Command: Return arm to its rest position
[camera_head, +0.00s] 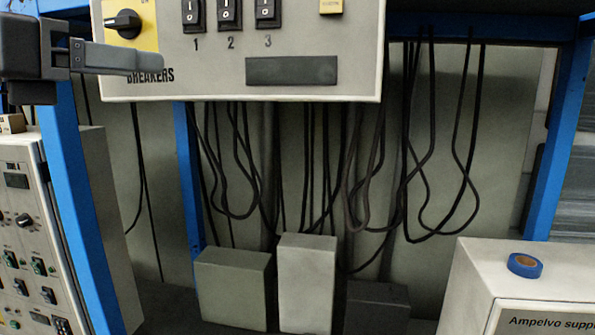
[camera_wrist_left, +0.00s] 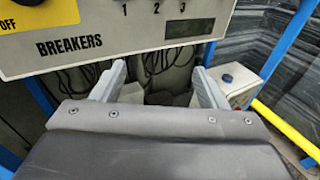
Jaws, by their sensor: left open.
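My left gripper (camera_head: 185,61) comes in from the left at the top of the head view, in front of the lower left of the breaker panel (camera_head: 300,25). It covers part of the panel's face just above the word BREAKERS. In the left wrist view, the two grey fingers of the gripper (camera_wrist_left: 158,82) stand wide apart with nothing between them, below the panel's lower edge. The panel has a black rotary switch (camera_head: 123,24) on a yellow plate and several numbered rocker switches (camera_head: 229,14). My right gripper is in neither view.
Black cables (camera_head: 365,165) hang in loops below the panel. Blue frame posts (camera_head: 75,200) stand at both sides. Grey boxes (camera_head: 306,285) stand below. A control cabinet (camera_head: 25,230) stands at the left.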

